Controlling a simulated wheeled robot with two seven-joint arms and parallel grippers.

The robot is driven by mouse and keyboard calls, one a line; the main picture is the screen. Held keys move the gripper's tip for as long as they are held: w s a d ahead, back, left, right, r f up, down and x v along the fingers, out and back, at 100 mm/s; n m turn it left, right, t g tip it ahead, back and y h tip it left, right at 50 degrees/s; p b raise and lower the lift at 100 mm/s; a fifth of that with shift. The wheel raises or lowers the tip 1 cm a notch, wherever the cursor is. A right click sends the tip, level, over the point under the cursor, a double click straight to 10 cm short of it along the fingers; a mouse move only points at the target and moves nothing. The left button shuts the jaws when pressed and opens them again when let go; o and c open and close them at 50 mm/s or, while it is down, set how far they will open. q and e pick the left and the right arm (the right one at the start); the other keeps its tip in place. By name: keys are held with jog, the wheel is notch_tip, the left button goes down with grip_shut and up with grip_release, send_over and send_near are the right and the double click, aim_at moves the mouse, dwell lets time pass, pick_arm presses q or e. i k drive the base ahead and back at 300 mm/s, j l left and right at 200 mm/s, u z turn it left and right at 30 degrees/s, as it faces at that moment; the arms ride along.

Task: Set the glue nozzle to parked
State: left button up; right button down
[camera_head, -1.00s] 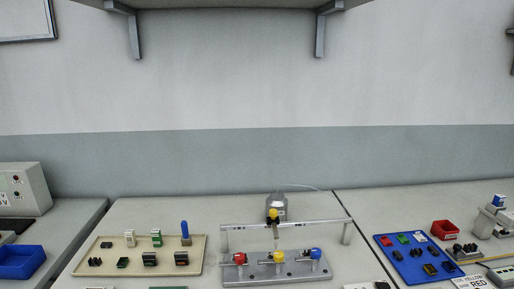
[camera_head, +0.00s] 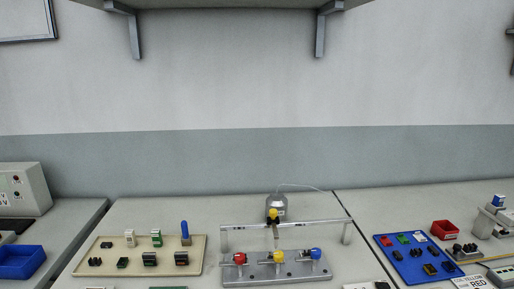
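The glue nozzle (camera_head: 274,230) hangs from a carriage with a yellow knob (camera_head: 273,213) on a grey rail (camera_head: 310,222). It points down above the middle of a grey fixture plate (camera_head: 245,274). The plate carries a red clamp (camera_head: 239,258), a yellow clamp (camera_head: 278,257) and a blue clamp (camera_head: 315,254). The nozzle is behind and just above the yellow clamp. A grey glue pot (camera_head: 279,203) with a thin tube stands behind the rail. Neither gripper is in view.
A beige tray (camera_head: 110,268) with several connectors and a blue-handled tool (camera_head: 185,233) lies at left. A blue mat (camera_head: 415,280) with connectors and a red bin (camera_head: 444,230) are at right. A blue bin (camera_head: 20,262) is at far left. The bench behind the beige tray is clear.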

aim_at(274, 220)
jog(key=i+l+u, duration=0.2)
jog(key=l, duration=0.2)
jog(key=i+l+u, duration=0.15)
jog(key=l, duration=0.2)
jog(key=l+u, duration=0.2)
jog(key=l, duration=0.25)
